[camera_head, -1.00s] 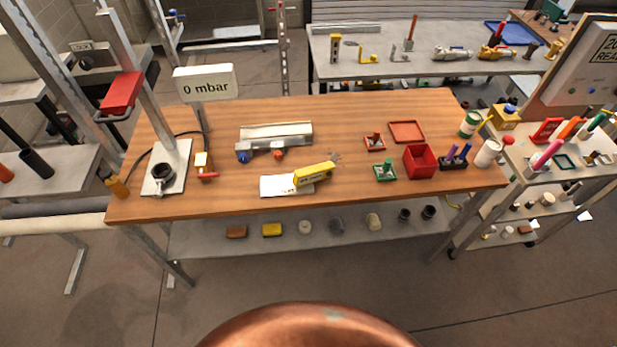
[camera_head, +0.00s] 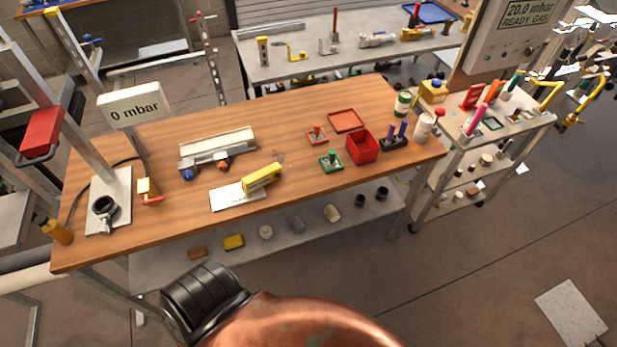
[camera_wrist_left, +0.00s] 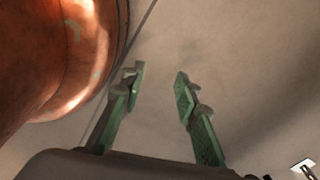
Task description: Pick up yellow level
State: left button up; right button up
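The yellow level (camera_head: 262,178), a bar-shaped yellow thing with dark lettering, lies on the wooden table (camera_head: 310,115) near its front edge. Its left end lies over a white sheet (camera_head: 228,199). My left gripper (camera_wrist_left: 158,85) shows in the left wrist view with its two green fingers apart. Nothing is between them, and only bare floor shows beyond. The level is not in that view. A black part of my arm shows at the bottom of the head view, well below the table. My right gripper is not in view.
Behind the level lies a grey metal unit (camera_head: 218,146) with blue and orange ends. To the right stand a red bin (camera_head: 363,147) and a green tray (camera_head: 331,162). A pressure stand (camera_head: 108,205) is at the left. A lower shelf (camera_head: 285,250) holds small items.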

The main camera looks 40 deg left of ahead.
aim_at(261, 177)
jog(key=z, duration=0.85)
jog(key=k, duration=0.6)
jog(key=u, duration=1)
